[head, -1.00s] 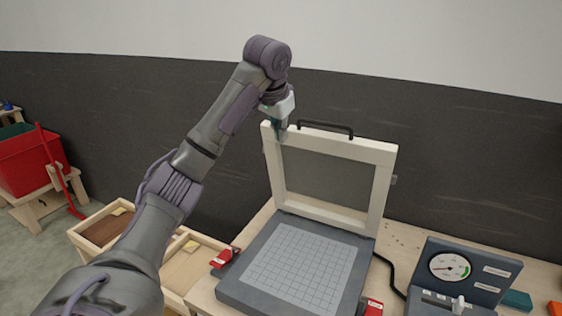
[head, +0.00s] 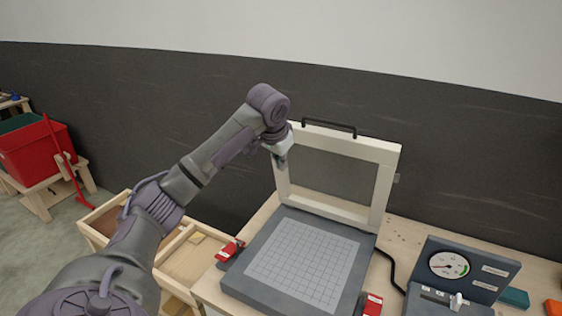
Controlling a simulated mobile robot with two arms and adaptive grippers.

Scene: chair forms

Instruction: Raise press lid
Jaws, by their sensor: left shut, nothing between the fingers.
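The press lid (head: 378,195) is a pale frame with a dark panel and a black handle (head: 329,127) along its top edge. It stands raised, nearly upright, at the back of the grey press base (head: 240,286), whose gridded bed (head: 304,264) lies exposed. My left gripper (head: 281,161) is at the lid's upper left corner, in front of the frame in this view. It is small here and shut with nothing in it. I cannot tell whether it touches the frame. My right gripper is out of view.
Red clamps (head: 229,251) and (head: 371,305) sit at the base's sides. A gauge box (head: 470,268) stands at right with a cable behind it. A divided wooden tray (head: 180,262) is at left. A red bin (head: 37,150) stands on the far left.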

